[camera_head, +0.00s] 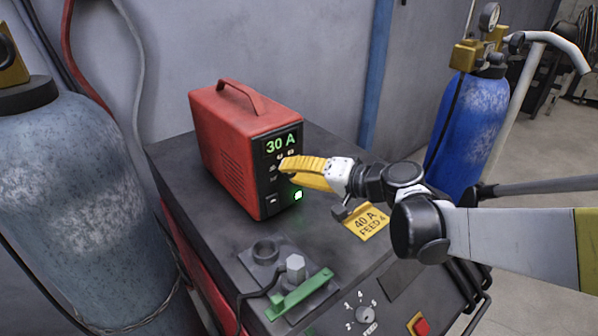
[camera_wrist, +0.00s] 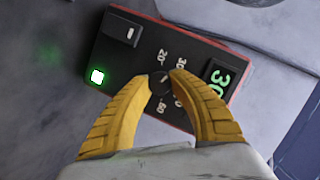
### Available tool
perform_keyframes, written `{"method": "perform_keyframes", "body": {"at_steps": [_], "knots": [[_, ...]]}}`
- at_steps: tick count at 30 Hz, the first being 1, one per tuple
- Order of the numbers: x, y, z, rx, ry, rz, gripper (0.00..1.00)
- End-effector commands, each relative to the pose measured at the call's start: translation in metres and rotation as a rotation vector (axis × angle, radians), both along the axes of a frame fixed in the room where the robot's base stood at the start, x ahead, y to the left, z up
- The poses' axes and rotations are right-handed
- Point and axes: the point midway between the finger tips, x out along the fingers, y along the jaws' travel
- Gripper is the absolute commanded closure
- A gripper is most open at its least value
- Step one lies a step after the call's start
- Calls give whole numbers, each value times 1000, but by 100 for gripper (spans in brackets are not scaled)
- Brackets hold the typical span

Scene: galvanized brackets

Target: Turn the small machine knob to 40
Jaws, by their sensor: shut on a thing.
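The small machine (camera_head: 235,140) is a red box with a handle and a black front, standing on a dark cabinet. Its green display (camera_head: 281,144) reads 30 A; part of it shows in the wrist view (camera_wrist: 216,84). The machine's small black knob (camera_wrist: 159,85) has a pale pointer line and white scale numbers around it, including 20 and 30; others are partly covered by a finger. My gripper (camera_head: 286,168) has yellow fingers shut on the knob, one fingertip on each side in the wrist view. In the head view the fingers hide the knob.
A yellow tag (camera_head: 366,222) reading 40 A, FEED 4 lies on the dark cabinet top (camera_head: 180,160). A FEED dial (camera_head: 366,313), red button (camera_head: 420,326) and green clamp (camera_head: 300,295) are in front. Gas cylinders stand left (camera_head: 75,190) and right (camera_head: 470,120).

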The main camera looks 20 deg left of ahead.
Motion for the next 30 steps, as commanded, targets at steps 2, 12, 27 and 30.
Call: {"method": "perform_keyframes", "body": {"at_steps": [2, 12, 27, 30], "knots": [[1, 0, -2, 35, 64, 0, 100], [2, 0, -3, 182, 347, 0, 100], [2, 0, -2, 332, 638, 0, 100], [2, 0, -2, 347, 665, 0, 100]]}}
